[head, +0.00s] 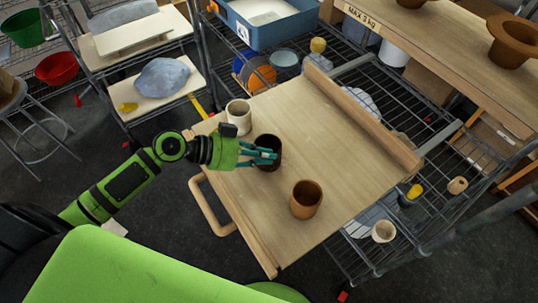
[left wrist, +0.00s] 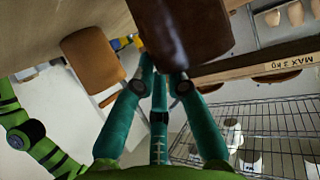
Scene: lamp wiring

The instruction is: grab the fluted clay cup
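Three cups stand on the wooden board in the head view: a cream cup (head: 238,118), a dark brown glossy cup (head: 269,142) and an orange-brown cup (head: 306,200). I cannot make out fluting on any of them. My left gripper (head: 270,155) has its teal fingers at the dark brown cup, overlapping its side in the picture. In the left wrist view the dark brown cup (left wrist: 185,32) is just beyond the converging fingertips (left wrist: 163,78), and the orange-brown cup (left wrist: 92,58) is beside it. Whether the fingers grip is unclear. My right gripper is out of view.
The board (head: 350,160) has a raised wooden strip (head: 362,118) at its back and a looped handle (head: 205,205) at its front left. A wooden shelf (head: 440,45) holds brown pots. A blue tub (head: 265,22) stands behind. The board's right part is clear.

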